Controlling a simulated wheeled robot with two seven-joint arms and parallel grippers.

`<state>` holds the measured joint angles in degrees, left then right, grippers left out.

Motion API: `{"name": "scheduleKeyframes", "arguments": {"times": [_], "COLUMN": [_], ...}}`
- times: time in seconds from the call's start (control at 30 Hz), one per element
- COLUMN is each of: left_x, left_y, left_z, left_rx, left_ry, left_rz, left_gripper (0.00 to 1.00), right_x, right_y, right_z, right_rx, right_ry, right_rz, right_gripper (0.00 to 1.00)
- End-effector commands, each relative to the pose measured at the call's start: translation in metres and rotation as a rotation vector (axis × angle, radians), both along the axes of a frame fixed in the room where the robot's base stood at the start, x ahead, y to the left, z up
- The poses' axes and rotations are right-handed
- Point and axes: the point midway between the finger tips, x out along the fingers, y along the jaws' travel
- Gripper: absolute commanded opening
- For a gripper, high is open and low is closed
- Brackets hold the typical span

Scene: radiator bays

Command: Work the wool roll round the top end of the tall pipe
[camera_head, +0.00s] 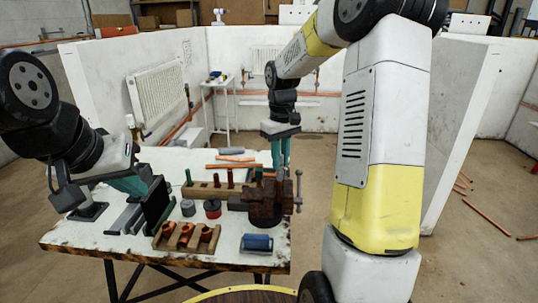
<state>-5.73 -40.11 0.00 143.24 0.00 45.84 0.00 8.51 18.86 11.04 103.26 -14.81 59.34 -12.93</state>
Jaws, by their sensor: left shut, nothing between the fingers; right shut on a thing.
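My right gripper (281,152) points down behind the vice, its teal fingers shut with a small gap. What lies between them is too small to make out; it is probably the wool roll. Several short copper pipes (230,177) stand upright in a wooden block (205,190) just left of the vice (268,203). I cannot tell which upright pipe is the tall one, and the vice and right gripper may hide it. My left gripper (133,186) is shut and empty over the table's left side, beside a dark upright plate (156,206).
A grey roll (231,150) and copper lengths lie at the back. White walls surround the bay.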

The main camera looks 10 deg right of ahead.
Motion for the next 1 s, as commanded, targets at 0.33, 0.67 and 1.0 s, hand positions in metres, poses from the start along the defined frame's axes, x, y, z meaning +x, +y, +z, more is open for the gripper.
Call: {"name": "scheduleKeyframes", "arguments": {"times": [0.33,0.67,1.0], "left_x": [0.000,0.000,0.000], "left_y": [0.000,0.000,0.000], "left_z": [0.000,0.000,0.000], "left_rx": [0.000,0.000,0.000], "left_ry": [0.000,0.000,0.000], "left_rz": [0.000,0.000,0.000], "left_gripper": [0.00,0.00,0.00], "right_x": [0.001,0.000,0.001], "right_y": [0.000,0.000,0.000], "right_z": [0.008,0.035,0.062], "right_rx": [-0.001,0.000,0.000], "right_ry": [-0.001,-0.001,-0.002], "right_rz": [0.000,-0.001,-0.001], "right_gripper": [0.00,0.00,0.00]}}
